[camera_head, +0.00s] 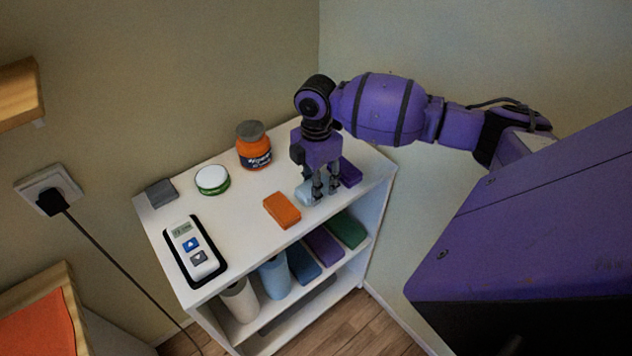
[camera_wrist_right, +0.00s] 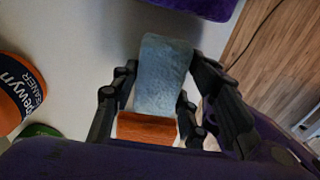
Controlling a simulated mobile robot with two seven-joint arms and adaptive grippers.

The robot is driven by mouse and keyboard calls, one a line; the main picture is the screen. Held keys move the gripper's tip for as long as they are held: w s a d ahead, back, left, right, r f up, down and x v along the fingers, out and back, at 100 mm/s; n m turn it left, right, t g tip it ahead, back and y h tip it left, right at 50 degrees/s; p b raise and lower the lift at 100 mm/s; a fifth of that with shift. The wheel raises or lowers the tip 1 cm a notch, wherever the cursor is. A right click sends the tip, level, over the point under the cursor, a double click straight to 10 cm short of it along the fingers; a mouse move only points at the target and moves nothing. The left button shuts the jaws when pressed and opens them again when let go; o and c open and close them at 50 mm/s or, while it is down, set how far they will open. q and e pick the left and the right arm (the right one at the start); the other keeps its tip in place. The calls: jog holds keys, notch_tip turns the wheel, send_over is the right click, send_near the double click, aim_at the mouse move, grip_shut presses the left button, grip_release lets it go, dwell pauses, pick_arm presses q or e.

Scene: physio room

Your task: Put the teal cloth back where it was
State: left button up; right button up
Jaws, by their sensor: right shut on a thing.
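The teal cloth (camera_head: 304,194) is a pale blue-grey folded block at the right part of the white shelf unit's top (camera_head: 240,228). My right gripper (camera_head: 325,194) points down over it and is shut on it. In the right wrist view the teal cloth (camera_wrist_right: 163,75) lies between the fingers of the right gripper (camera_wrist_right: 158,98). Part of the cloth is hidden by the gripper in the head view. I cannot tell whether it rests on the top or is just above it. My left gripper is not in view.
An orange cloth (camera_head: 282,210) lies close left of the teal one, a purple cloth (camera_head: 350,172) to its right. An orange jar (camera_head: 253,146), a white-lidded tub (camera_head: 212,180), a grey cloth (camera_head: 161,192) and a handheld device (camera_head: 194,249) stand farther left. Rolls and cloths fill the lower shelf.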

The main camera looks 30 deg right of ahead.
jog(key=o, duration=1.1)
jog(key=shift+f, duration=0.1)
notch_tip(320, 180, up, 12)
jog(key=shift+w, duration=0.1)
